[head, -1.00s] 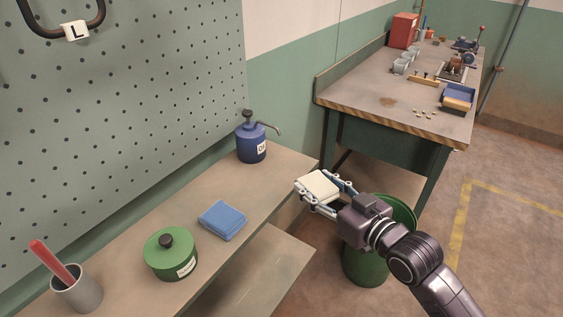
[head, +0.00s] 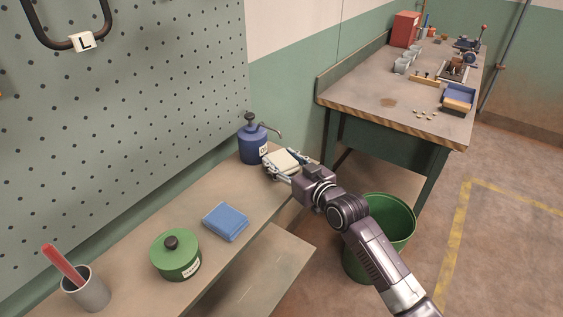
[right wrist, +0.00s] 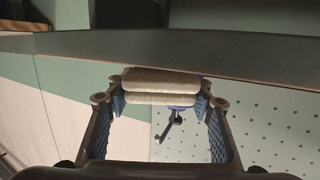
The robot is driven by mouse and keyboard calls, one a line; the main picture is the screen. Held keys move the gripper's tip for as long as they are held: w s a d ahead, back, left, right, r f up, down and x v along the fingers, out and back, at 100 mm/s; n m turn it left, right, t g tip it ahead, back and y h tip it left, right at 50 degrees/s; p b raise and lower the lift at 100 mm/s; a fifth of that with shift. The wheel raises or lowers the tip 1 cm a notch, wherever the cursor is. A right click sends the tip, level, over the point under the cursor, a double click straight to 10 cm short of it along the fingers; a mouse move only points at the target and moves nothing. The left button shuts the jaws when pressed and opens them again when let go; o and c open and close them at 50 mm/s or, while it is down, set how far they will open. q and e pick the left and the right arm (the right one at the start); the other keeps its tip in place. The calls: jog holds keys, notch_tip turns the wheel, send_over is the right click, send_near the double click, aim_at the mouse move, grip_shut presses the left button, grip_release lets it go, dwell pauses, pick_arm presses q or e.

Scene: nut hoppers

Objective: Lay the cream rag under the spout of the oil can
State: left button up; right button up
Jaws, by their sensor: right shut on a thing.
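The blue oil can (head: 252,144) stands upright at the far end of the shelf. Its spout (head: 272,129) points right. My right gripper (head: 285,164) is shut on the folded cream rag (head: 282,161), just right of the can and below the spout tip in the head view. I cannot tell whether the rag touches the shelf. In the right wrist view the cream rag (right wrist: 160,87) lies between the two fingers, and it partly hides the blue can (right wrist: 184,107). My left gripper is out of view.
On the shelf (head: 262,196) are a folded blue rag (head: 225,222), a green lidded tin (head: 176,259) and a grey cup (head: 88,292) with a red-handled tool. A green bin (head: 398,222) stands on the floor beyond. A workbench (head: 385,101) is at the back.

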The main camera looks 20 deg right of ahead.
jog(key=shift+f, duration=0.55)
jog(key=o, duration=1.1)
jog(key=shift+f, duration=0.15)
jog(key=shift+o, duration=0.2)
jog(key=shift+r, duration=0.2)
jog(key=shift+s+d, duration=0.15)
jog(key=shift+s, duration=0.25)
jog(key=v, duration=1.1)
jog(key=shift+b, duration=0.45)
jog(key=shift+s, duration=0.1)
